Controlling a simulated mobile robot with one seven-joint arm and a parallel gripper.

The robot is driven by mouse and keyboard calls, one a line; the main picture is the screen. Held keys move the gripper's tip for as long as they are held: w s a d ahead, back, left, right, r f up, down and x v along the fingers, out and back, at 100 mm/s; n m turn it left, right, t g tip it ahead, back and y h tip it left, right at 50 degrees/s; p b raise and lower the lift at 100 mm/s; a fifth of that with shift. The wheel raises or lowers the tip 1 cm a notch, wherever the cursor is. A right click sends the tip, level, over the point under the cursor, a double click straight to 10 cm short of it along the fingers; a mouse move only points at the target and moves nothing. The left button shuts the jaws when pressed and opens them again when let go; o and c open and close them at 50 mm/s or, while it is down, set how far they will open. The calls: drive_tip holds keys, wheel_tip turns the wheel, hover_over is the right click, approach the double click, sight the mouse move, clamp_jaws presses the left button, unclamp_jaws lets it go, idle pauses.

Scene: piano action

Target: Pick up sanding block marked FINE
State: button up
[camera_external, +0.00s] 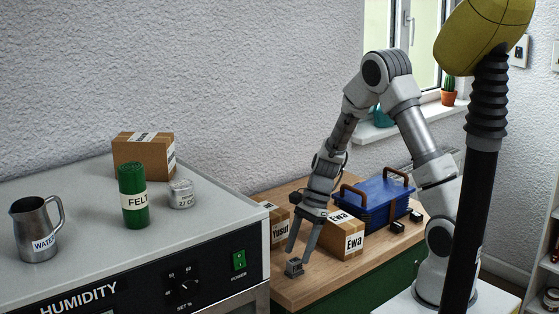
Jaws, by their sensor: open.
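My gripper (302,252) hangs low over the front left of the wooden worktop (335,272), with its long grey fingers apart.
Cardboard boxes marked Ewa (351,241) and Yusuf (281,232) stand close to my gripper. A blue toolbox (372,212) sits behind. Left, a grey cabinet (90,199) carries a metal jug (36,232), a green FELT roll (133,207), a jar (181,196) and a carton (142,160).

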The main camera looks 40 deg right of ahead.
sight(295, 260)
drive_tip(key=shift+x, duration=1.95)
clamp_jaws()
